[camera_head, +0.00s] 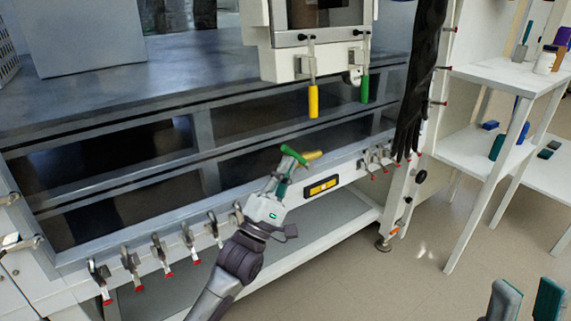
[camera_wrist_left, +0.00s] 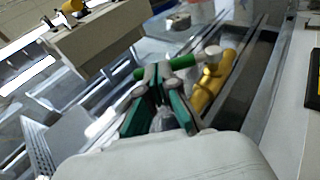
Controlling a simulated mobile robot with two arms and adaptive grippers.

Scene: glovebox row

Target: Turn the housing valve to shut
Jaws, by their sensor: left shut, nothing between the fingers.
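A valve with a green lever handle (camera_head: 294,155) and a brass body (camera_head: 313,155) sits at the front rail of the glovebox. In the left wrist view the green handle (camera_wrist_left: 180,62) lies roughly crosswise, and the brass body (camera_wrist_left: 212,82) runs to its right. My left gripper (camera_head: 281,174) is shut and empty, its fingertips right at the green handle; whether they touch it I cannot tell. It also shows in the left wrist view (camera_wrist_left: 157,76), just in front of the handle. My right gripper (camera_head: 526,288) is open and empty at the bottom right, away from the valve.
A yellow handle (camera_head: 313,101) and a green handle (camera_head: 364,88) hang from a white box above. Red-tipped clamps (camera_head: 161,254) line the front rail. A black glove (camera_head: 418,85) hangs at right, beside a white shelf (camera_head: 497,78). A yellow level (camera_head: 321,187) sits below the valve.

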